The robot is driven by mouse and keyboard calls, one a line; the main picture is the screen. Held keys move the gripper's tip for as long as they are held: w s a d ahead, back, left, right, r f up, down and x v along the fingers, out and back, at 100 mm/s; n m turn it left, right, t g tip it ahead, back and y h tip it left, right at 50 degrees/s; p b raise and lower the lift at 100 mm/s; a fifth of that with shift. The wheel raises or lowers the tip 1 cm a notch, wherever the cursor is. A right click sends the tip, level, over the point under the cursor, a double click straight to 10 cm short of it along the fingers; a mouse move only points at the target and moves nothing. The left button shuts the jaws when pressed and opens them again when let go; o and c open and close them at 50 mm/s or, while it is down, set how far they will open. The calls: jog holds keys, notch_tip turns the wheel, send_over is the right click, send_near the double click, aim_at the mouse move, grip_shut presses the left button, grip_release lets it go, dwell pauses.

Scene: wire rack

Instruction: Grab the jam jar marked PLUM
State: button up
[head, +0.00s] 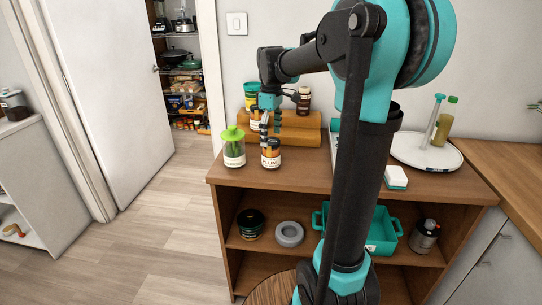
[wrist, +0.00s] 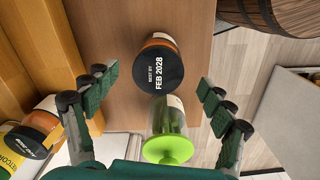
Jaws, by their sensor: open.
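The jam jar (head: 270,153) with a dark lid and orange contents stands upright on the wooden shelf top. Its white label is small and partly legible, seeming to end in "LUM". In the wrist view a dark-lidded jar (wrist: 159,66), its lid printed "BEST BY FEB 2028", lies ahead between the finger lines; its front label is hidden. My gripper (head: 268,122) is open and empty just above the jar. In the wrist view my gripper (wrist: 154,97) has its fingers spread wide, with no contact visible.
A green-lidded jar (head: 234,150) stands close left of the jam jar; it also shows in the wrist view (wrist: 168,148). Behind is a wooden step (head: 298,136) with more jars, including a dark one (head: 304,100). A white round tray (head: 410,151) is at right.

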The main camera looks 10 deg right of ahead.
aim_at(271, 141)
notch_tip(271, 141, down, 4)
jog(key=shift+w+f, duration=0.1)
jog(key=shift+w, duration=0.05)
jog(key=c, duration=1.7)
